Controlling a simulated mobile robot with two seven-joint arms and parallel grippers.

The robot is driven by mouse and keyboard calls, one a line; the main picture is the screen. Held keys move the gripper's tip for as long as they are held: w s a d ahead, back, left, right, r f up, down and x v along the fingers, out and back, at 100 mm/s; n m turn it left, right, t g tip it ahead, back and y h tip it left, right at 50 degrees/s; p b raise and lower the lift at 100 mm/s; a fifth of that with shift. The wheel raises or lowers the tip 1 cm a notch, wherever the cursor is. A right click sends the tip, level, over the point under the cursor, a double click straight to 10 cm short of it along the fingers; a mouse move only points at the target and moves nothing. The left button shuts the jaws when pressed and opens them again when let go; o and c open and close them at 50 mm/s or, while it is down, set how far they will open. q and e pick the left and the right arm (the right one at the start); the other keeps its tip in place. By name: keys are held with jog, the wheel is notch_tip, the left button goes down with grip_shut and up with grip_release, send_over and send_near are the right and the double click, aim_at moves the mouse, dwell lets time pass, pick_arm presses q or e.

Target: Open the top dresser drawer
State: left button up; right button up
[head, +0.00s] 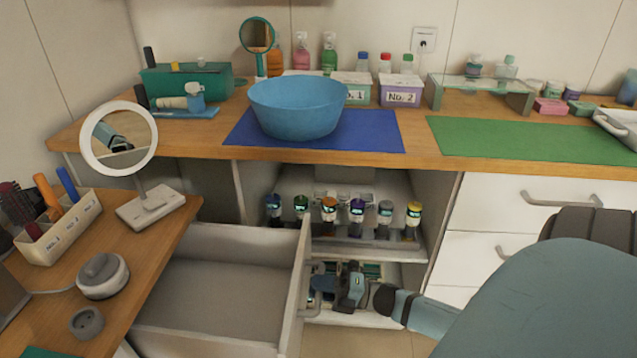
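The dresser is the wooden-topped unit (150,265) at the left. Its top drawer (215,290) is pulled far out toward the right, and its empty grey inside shows. The drawer front (293,290) is seen nearly edge-on, with a grey handle (311,304) on its right face. My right gripper (323,284) is at the handle, its dark fingers pointing left toward the drawer front. The fingers and handle overlap in the picture, so I cannot tell whether they grip it. My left gripper is not in view.
A round mirror (118,137), a brush organizer (62,232) and a grey round device (102,275) stand on the dresser top. Behind the drawer, shelves hold several small bottles (357,212). The counter above carries a blue bowl (297,108). White drawers (490,215) are at the right.

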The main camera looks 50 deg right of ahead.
jog(key=shift+o, duration=1.3)
jog(key=shift+s+d, duration=0.1)
jog(key=shift+s, duration=0.05)
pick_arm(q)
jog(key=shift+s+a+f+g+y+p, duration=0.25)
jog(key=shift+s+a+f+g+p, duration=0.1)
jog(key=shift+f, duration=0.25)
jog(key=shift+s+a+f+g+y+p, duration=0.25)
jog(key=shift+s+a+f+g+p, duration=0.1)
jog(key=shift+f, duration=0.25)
pick_arm(e)
jog(key=v, duration=1.3)
jog(key=shift+s, duration=0.15)
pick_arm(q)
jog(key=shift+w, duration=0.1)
pick_arm(e)
jog(key=shift+d, duration=0.15)
